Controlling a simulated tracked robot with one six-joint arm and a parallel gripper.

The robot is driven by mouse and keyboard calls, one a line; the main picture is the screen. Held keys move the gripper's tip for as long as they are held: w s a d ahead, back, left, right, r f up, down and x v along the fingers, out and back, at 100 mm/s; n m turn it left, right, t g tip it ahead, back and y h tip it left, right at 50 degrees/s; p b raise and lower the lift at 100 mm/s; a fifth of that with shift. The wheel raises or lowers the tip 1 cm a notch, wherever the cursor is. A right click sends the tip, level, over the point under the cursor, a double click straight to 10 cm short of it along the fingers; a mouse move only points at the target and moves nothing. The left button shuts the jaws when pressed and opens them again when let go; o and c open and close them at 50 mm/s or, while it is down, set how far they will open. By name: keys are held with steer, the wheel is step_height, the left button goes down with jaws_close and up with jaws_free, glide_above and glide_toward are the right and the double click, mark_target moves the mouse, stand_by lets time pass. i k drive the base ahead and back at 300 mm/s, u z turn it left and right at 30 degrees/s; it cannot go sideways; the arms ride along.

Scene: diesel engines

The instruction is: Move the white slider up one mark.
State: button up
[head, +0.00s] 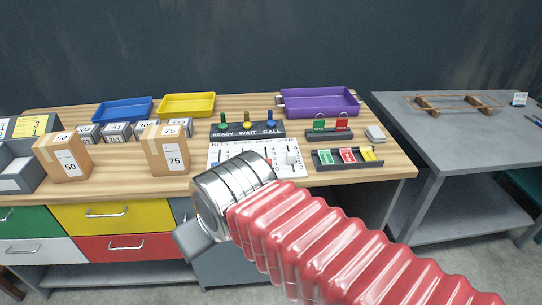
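The white slider panel (285,171) lies on the wooden bench, with headings that seem to read KITS and DONE and number scales beside vertical slots. A white slider knob (291,158) shows in the right part of the panel. The mark it stands at is too small to read. My wrist covers the panel's lower left and middle. My gripper (190,240) is in front of the bench's front edge, left of and nearer than the panel, and apart from the white slider. Only a grey part of it shows past the wrist, so its fingers and their opening are hidden.
Behind the panel stands a dark READY/WAIT/CALL block (247,129) with knobs. Right are a red-and-green card holder (329,134) and a dark card tray (348,164). A cardboard box (166,150) stands left. A purple tray (318,102) is at the back.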

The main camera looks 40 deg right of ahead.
mark_target(290, 157)
steer(key=u, duration=1.6)
steer(key=k, duration=0.8)
steer(key=z, duration=1.7)
steer(key=i, duration=0.15)
steer(key=u, duration=0.15)
